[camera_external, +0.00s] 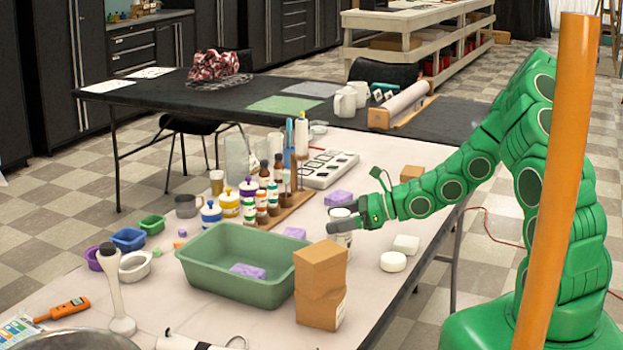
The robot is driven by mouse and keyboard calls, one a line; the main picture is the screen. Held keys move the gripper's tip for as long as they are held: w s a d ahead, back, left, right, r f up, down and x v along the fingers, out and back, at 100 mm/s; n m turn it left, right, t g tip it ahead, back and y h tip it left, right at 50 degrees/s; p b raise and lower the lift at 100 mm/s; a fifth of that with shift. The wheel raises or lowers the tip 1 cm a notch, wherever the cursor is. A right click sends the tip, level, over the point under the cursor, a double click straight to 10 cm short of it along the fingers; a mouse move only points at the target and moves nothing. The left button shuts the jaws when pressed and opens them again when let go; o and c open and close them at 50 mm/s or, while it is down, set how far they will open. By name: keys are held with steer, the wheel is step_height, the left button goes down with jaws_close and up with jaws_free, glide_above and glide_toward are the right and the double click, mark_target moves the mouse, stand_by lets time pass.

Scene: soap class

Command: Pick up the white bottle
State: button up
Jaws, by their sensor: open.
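My gripper (352,214) is open at the right side of the pale table, with the green arm reaching in from the right. A white bottle or jar (341,241) stands right at its fingers, partly covered by them. I cannot tell whether the fingers touch it or are around it. Other small bottles stand left of the gripper: one white with a blue band and blue cap (211,215), one yellow and white (229,205), and one with a purple cap (249,190).
A cardboard box (321,270) stands close in front of the gripper, and a green tub (235,288) holds a purple soap bar (247,271). White soap pieces (393,261) lie to the right. A wooden rack (292,210) with several bottles stands behind left.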

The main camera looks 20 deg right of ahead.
steer(key=shift+x, duration=0.85)
steer(key=c, duration=1.2)
steer(key=shift+c, duration=0.2)
